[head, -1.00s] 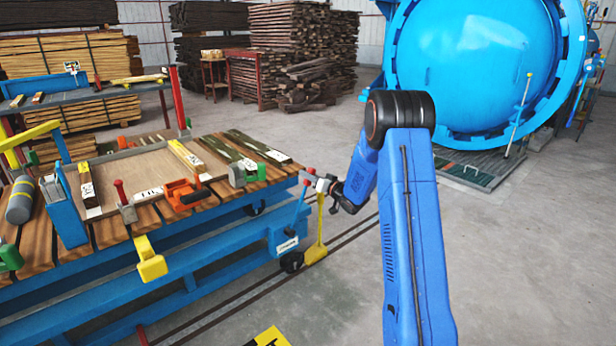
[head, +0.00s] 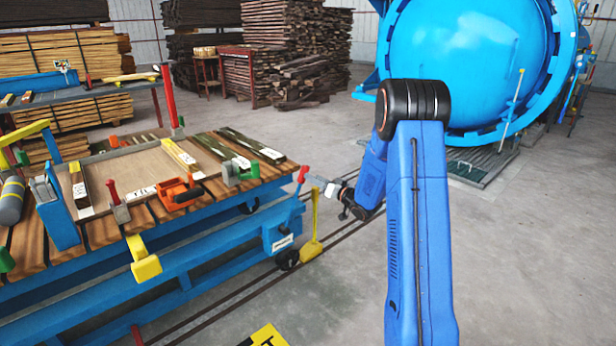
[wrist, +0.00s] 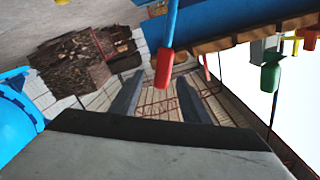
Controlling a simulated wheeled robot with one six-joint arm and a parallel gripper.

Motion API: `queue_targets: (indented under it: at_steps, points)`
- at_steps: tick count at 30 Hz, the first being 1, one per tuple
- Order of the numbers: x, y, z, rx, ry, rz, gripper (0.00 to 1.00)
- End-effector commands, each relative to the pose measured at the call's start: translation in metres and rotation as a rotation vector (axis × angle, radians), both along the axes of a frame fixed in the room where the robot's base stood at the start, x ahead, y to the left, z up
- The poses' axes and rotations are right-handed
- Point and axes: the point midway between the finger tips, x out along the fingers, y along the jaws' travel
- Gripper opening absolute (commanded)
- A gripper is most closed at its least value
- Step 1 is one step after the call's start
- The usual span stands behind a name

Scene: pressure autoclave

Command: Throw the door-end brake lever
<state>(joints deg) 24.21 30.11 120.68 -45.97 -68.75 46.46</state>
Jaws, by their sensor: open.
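A blue lever with a red grip (head: 302,174) stands at the near right end of the blue cart (head: 200,262), leaning a little to the right. The red grip also shows in the wrist view (wrist: 163,68), hanging from its blue bar at upper centre. My gripper (head: 315,180) is just right of the grip in the head view. In the wrist view my gripper's two dark fingers (wrist: 160,82) are spread, with the grip in line with the gap. Nothing is held. I cannot tell whether a finger touches the grip.
A yellow upright piece (head: 312,240) stands beside the cart's wheel (head: 287,259), near the floor rails. Clamps and wooden slats lie on the cart deck. The blue autoclave (head: 465,65) stands at back right.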

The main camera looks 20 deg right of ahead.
Motion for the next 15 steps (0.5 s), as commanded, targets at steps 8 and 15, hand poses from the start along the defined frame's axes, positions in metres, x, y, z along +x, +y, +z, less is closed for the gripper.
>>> queue_targets:
  at_steps: [8,15]
  points:
    - [-0.053,-0.018,0.000,0.001,0.002,-0.003,0.42]
    - [-0.084,-0.029,0.000,0.001,0.001,-0.003,0.42]
